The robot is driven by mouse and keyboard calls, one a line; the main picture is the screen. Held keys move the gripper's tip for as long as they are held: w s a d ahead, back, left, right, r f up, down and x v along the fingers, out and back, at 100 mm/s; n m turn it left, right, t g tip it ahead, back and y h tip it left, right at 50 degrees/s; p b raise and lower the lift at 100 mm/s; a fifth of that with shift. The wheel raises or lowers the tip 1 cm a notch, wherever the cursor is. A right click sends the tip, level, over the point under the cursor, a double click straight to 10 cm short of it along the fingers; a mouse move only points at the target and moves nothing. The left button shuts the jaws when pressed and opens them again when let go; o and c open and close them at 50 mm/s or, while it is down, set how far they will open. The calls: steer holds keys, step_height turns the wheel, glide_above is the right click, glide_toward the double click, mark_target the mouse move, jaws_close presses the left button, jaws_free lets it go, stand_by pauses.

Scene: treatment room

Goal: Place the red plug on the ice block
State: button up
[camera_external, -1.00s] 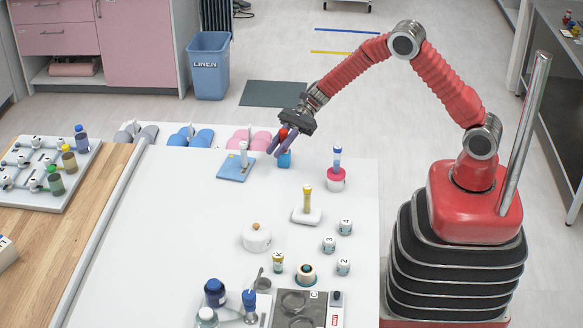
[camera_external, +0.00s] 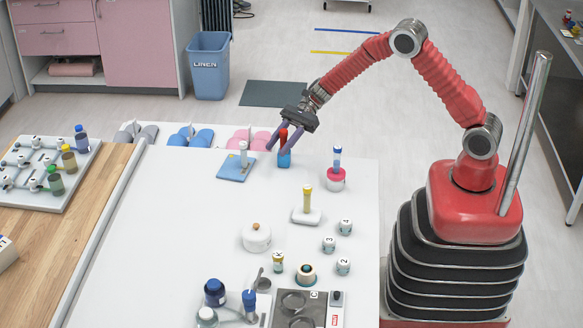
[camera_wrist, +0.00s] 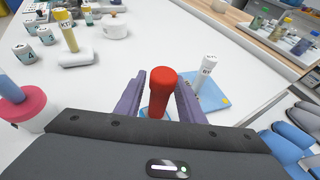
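The red plug (camera_external: 283,136) stands upright on the small blue block (camera_external: 284,160), which looks like the ice block, near the far edge of the white table. In the wrist view, the red plug (camera_wrist: 160,92) rises between my two purple fingers, and a little of the blue block (camera_wrist: 146,113) shows at its foot. My gripper (camera_external: 283,148) is open, with one finger on each side of the plug. Gaps show between the fingers and the plug. The contact between plug and block is mostly hidden in the wrist view.
A blue pad with a white plug (camera_external: 236,167) lies close on the left. A pink base with a blue-and-white plug (camera_external: 336,178) stands to the right. A white base with a yellow plug (camera_external: 307,207) stands nearer. The left-middle of the white table (camera_external: 170,220) is clear.

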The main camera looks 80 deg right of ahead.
steer(key=v, duration=1)
steer(key=shift+d+r, duration=0.2)
steer(key=shift+d, duration=0.05)
steer(key=shift+s, duration=0.1)
steer(key=s+a+r+n+g+h, duration=0.2)
steer(key=s+a+r+n, duration=0.2)
steer(key=s+a+n, duration=0.3)
steer(key=s+a+r+n+g+h, duration=0.3)
steer(key=s+a+r+n, duration=0.15)
steer(key=s, duration=0.45)
steer(key=s+d+r+n+t+h, duration=0.1)
steer(key=s+r+n+h, duration=0.1)
steer(key=s+n, duration=0.4)
steer(key=s+d+r+n+t+h, duration=0.1)
steer(key=s+r+n+t+h, duration=0.1)
steer(key=s+n+h, duration=0.2)
steer(key=shift+s+n+h, duration=0.3)
steer(key=shift+s+n, duration=1.15)
steer(key=shift+s, duration=2.45)
